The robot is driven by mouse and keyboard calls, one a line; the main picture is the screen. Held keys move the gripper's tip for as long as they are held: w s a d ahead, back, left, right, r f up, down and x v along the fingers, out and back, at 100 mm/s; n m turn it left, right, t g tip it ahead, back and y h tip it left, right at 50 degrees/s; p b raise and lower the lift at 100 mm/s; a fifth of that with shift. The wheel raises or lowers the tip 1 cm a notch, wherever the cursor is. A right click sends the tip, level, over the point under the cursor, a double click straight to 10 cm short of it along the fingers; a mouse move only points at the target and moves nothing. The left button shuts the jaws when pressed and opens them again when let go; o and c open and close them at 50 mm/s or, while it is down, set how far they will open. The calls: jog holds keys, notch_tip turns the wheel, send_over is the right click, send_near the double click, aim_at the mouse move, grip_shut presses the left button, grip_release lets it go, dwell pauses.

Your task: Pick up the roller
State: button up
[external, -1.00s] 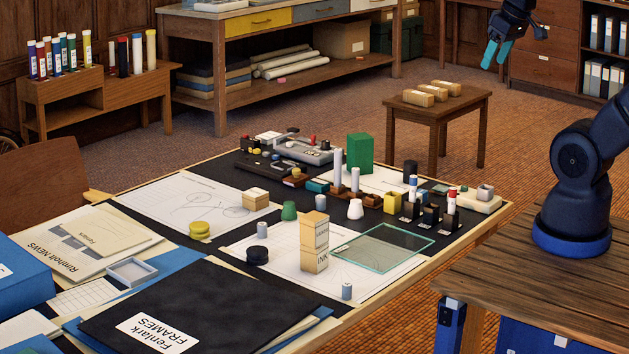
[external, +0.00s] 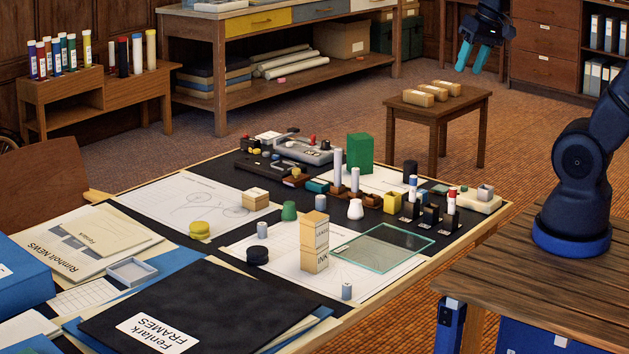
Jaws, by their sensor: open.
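My gripper (external: 470,64) is open and empty. Its two teal fingers point down, high up at the top right, in front of the back furniture and well apart from the drafting board's things. I cannot tell for certain which thing is the roller. Small cylinders on the board include a dark one (external: 410,170) at the back right, a grey one (external: 347,291) at the front edge, another grey one (external: 262,229) near the middle, and a low black round one (external: 257,255).
A tall tan INK box stack (external: 314,240) stands by a glass sheet (external: 385,247). A green block (external: 360,153) and upright white rods (external: 337,167) stand farther back. A black folder (external: 200,300) covers the front left. A stool (external: 440,112) holds small boxes.

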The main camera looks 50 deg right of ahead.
jog(key=w+a+f+m+g+y, duration=0.1)
jog(key=w+a+f+m+g, duration=0.1)
jog(key=w+a+f+m, duration=0.5)
jog(key=m+g+h, duration=0.2)
jog(key=m, duration=1.2)
send_over(346, 284)
notch_tip(346, 284, down, 26)
jog(key=shift+f, duration=5.15)
grip_shut()
